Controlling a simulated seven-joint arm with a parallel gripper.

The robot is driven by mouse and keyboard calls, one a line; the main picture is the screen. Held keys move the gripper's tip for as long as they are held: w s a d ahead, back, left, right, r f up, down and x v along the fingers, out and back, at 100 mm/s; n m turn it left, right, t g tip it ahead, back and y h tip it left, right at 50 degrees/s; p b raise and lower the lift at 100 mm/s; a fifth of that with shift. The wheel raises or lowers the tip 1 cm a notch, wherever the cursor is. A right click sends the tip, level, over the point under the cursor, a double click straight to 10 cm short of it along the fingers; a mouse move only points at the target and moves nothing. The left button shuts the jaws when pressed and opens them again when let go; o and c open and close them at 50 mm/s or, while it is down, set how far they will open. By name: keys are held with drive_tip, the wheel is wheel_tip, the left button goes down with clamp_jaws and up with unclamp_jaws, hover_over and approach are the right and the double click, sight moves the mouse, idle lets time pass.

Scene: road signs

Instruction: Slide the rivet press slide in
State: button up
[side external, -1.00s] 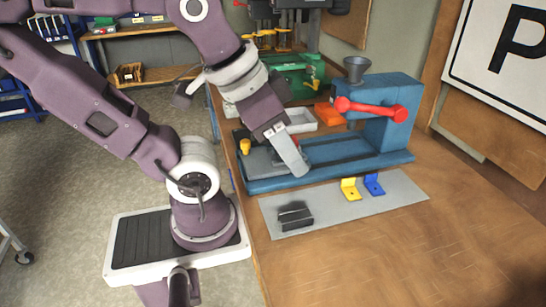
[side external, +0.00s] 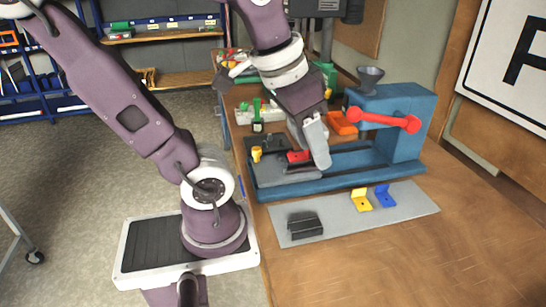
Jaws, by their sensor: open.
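The blue rivet press (side external: 400,130) stands on the bench, with a red lever (side external: 383,120) and a long blue base. The grey slide (side external: 272,172) is at the left end of the base, away from the press column. A yellow knob (side external: 256,154) stands at its left side and a red piece (side external: 299,156) sits on it. My gripper (side external: 322,155) is open, pointing down over the slide's right part, just right of the red piece. The fingers overlap in this view, and whether they touch the slide cannot be told.
A grey mat (side external: 340,219) in front of the press holds a black part (side external: 305,225), a yellow bracket (side external: 361,200) and a blue bracket (side external: 384,196). An orange block (side external: 342,123) and green items lie behind. The bench's front right is clear.

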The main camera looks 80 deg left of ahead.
drive_tip(key=w+a+f+n+g, duration=0.1)
drive_tip(key=w+a+n+g, duration=0.3)
drive_tip(key=a, duration=0.8)
drive_tip(key=n+g+h, duration=0.4)
approach(257, 148)
drive_tip(key=d+f, duration=0.1)
drive_tip(key=x, duration=0.7)
drive_tip(key=shift+s+a+f, duration=0.1)
drive_tip(key=shift+s+f, duration=0.2)
drive_tip(key=shift+s, duration=0.05)
clamp_jaws()
drive_tip(key=shift+r, duration=0.1)
